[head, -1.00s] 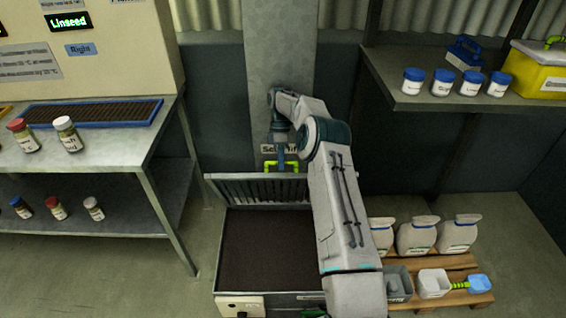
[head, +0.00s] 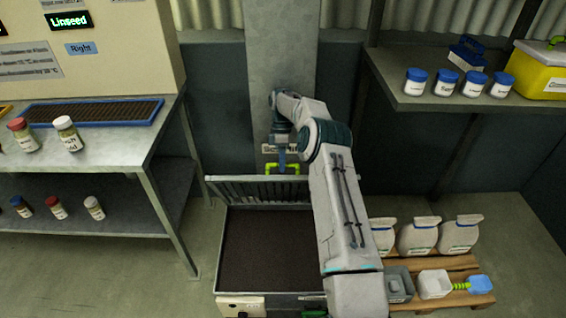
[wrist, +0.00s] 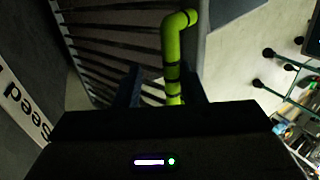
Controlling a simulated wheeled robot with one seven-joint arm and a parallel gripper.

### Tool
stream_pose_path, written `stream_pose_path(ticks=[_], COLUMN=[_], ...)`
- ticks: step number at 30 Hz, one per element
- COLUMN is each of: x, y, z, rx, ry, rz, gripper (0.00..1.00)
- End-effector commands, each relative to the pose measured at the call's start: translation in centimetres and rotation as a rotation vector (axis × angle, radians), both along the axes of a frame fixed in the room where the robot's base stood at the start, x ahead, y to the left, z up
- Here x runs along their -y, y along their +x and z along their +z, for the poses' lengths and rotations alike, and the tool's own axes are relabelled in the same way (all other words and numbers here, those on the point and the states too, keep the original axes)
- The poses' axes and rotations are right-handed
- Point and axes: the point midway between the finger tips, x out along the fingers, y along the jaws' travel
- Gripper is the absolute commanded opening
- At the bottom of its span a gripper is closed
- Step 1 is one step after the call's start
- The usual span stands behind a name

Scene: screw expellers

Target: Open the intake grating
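The intake grating (head: 235,190) stands raised along the far edge of the dark-filled intake bin (head: 222,250). Its bars also show in the wrist view (wrist: 105,50). A bright green handle (head: 270,168) is fixed at the grating's top edge; it shows as a bent green bar in the wrist view (wrist: 173,45). My gripper (head: 282,164) is at this handle. In the wrist view, my gripper's two dark fingers (wrist: 160,88) stand apart with the handle between them, nearer the right finger. A gap shows on the handle's left. My arm hides the bin's right side.
A metal table (head: 100,150) with jars and a blue-framed tray (head: 90,112) stands at the left. At the right, a pallet (head: 450,265) holds white bags and small containers, below a shelf (head: 450,100) with several blue-lidded jars. A grey column (head: 280,50) rises behind the grating.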

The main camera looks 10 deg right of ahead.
Motion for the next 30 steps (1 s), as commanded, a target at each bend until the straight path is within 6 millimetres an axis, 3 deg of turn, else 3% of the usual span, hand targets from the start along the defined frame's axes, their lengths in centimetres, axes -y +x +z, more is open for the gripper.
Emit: stream_pose_path(ticks=[8,21,30], x=[0.2,7.3,9.7], y=[0.1,-4.7,-6.4], z=[4.4,9.1,10.7], rx=[0.003,0.002,0.000], ry=[-0.004,-0.002,-0.001], rz=[-0.003,-0.006,-0.003], gripper=[0.36,0.36,0.36])
